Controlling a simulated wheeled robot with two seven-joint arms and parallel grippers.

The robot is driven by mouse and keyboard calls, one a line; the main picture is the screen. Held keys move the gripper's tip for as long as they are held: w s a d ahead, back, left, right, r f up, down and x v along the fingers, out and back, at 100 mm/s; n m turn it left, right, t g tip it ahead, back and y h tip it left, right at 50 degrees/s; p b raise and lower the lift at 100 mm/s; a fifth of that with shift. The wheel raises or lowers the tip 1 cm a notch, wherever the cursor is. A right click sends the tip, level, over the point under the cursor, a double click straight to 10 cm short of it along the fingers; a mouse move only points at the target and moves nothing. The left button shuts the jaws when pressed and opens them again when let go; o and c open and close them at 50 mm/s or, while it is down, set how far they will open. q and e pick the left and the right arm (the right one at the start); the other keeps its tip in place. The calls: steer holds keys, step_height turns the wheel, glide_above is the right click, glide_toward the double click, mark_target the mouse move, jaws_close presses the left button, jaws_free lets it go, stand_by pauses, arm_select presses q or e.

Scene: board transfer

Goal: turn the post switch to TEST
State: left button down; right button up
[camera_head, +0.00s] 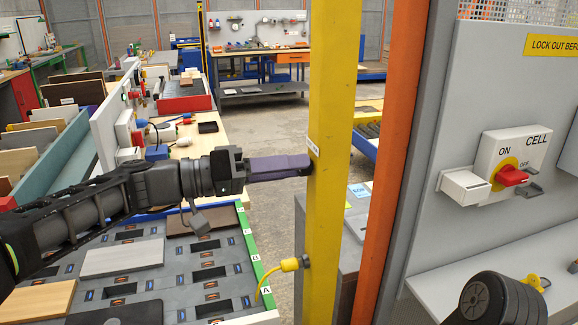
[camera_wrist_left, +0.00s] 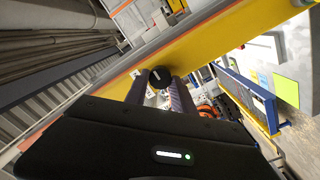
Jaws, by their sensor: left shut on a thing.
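The post switch shows in the left wrist view as a round black knob (camera_wrist_left: 160,77) with a white pointer mark, on the yellow post (camera_head: 333,90). My left gripper (camera_head: 303,166) reaches in from the left, its purple fingers level and their tips at the post. In the left wrist view the fingers (camera_wrist_left: 158,92) lie on either side of the knob, shut on it. In the head view the fingers hide most of the knob. A small white label (camera_head: 313,147) sits just above it; its words are too small to read.
An orange post (camera_head: 396,120) stands right of the yellow one. A grey panel with a red CELL switch (camera_head: 511,176) is at the right. A slotted board table (camera_head: 195,250) lies below my left arm.

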arm_select(q)
steer(key=shift+n, duration=0.4)
steer(key=n, duration=0.8)
steer(key=n+p, duration=0.1)
steer(key=n, duration=0.8)
steer(key=shift+f+n+t, duration=0.2)
steer(key=shift+n+t, duration=0.1)
stand_by(0.3)
steer(key=c, duration=1.1)
jaws_free()
steer(key=shift+o, duration=0.2)
